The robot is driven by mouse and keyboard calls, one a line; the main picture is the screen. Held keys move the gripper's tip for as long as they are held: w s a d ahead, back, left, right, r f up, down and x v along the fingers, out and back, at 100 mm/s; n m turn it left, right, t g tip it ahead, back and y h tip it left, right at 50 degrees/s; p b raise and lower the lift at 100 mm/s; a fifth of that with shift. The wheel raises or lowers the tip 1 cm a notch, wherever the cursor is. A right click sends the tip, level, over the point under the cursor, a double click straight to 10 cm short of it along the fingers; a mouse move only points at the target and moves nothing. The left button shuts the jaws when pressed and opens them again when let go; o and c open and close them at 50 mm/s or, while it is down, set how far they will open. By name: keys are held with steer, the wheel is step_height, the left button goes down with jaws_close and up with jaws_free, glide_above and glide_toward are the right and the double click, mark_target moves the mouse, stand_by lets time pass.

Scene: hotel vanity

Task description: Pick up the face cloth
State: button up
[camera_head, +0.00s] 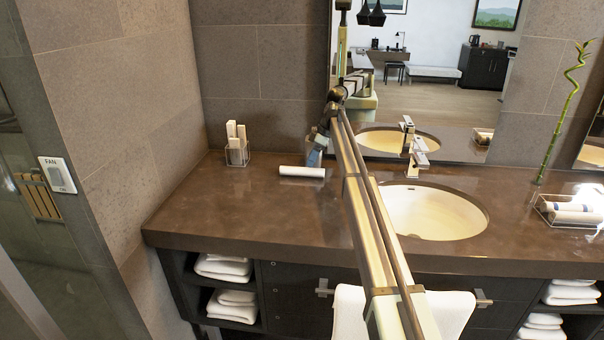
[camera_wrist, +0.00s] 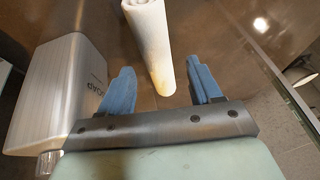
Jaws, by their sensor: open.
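The face cloth (camera_head: 301,172) looks like a white roll lying on the brown vanity counter, left of the sink. It also shows in the wrist view (camera_wrist: 150,42), running from the top edge down toward the space between the fingers. My gripper (camera_head: 315,158) is at the back of the counter, just behind and above the roll's right part. In the wrist view my gripper (camera_wrist: 160,74) is open, with one blue finger on each side of the roll's near end. I see no finger touching the roll; the exact height gap cannot be told.
A metal soap dispenser (camera_wrist: 60,95) stands close to the left finger in the wrist view. A holder with white items (camera_head: 237,152) is at the back left. The sink (camera_head: 430,212) and a tray (camera_head: 545,213) with rolled cloths lie right. The front-left counter is clear.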

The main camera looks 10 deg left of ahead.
mark_target(308, 168)
steer(key=shift+x, duration=2.5)
steer(key=shift+w, duration=0.15)
steer(key=c, duration=0.9)
steer(key=shift+r, duration=0.15)
